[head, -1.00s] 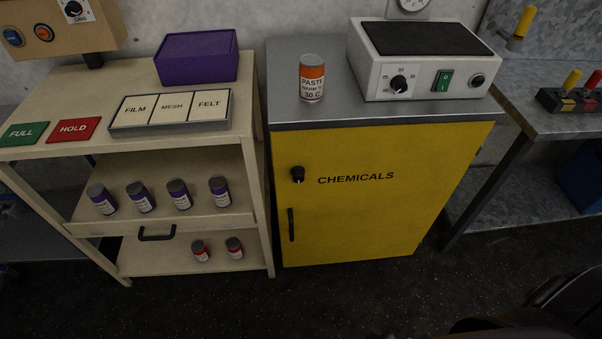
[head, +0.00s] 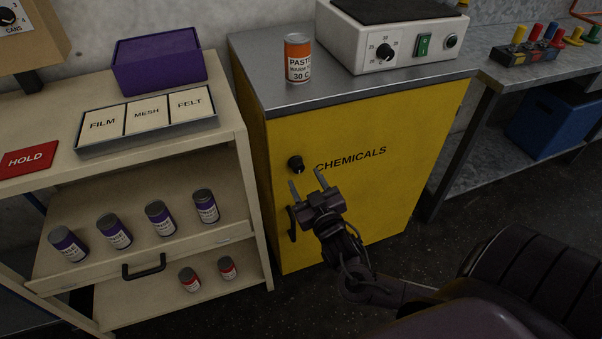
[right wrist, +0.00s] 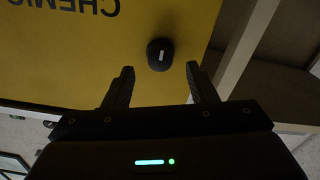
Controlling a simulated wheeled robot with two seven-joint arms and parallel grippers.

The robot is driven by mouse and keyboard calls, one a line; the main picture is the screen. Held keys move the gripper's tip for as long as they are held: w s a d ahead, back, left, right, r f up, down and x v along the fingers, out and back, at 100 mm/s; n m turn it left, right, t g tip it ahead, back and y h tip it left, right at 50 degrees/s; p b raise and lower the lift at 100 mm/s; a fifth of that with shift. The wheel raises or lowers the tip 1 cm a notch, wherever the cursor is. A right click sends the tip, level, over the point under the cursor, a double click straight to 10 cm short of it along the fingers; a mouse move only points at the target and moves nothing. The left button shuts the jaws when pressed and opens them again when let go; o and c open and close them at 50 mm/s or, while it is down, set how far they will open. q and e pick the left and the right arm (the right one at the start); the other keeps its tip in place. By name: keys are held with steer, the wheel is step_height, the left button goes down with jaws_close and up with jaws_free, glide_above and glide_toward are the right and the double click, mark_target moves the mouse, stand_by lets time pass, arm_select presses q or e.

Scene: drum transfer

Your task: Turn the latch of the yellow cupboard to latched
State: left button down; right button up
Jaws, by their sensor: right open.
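The yellow cupboard (head: 350,190) labelled CHEMICALS stands in the middle of the head view with its door closed. Its latch is a round black knob (head: 296,164) with a pale mark, at the door's upper left; it also shows in the right wrist view (right wrist: 160,54). A black handle (head: 292,223) sits below it. My right gripper (head: 308,184) is open and empty in front of the door, its fingertips just below the knob. In the right wrist view the knob lies beyond the gap between the two fingers (right wrist: 160,80), apart from them. My left gripper is not in view.
A cream shelf cart (head: 240,180) with several jars stands close on the left. On the cupboard top (head: 262,96) are an orange PASTE can (head: 298,60) and a white heater box (head: 385,45). A grey bench (head: 480,100) with a blue bin (head: 553,120) is at right.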

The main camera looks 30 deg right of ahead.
mark_target(299, 170)
steer(key=shift+x, duration=2)
steer(key=c, duration=1)
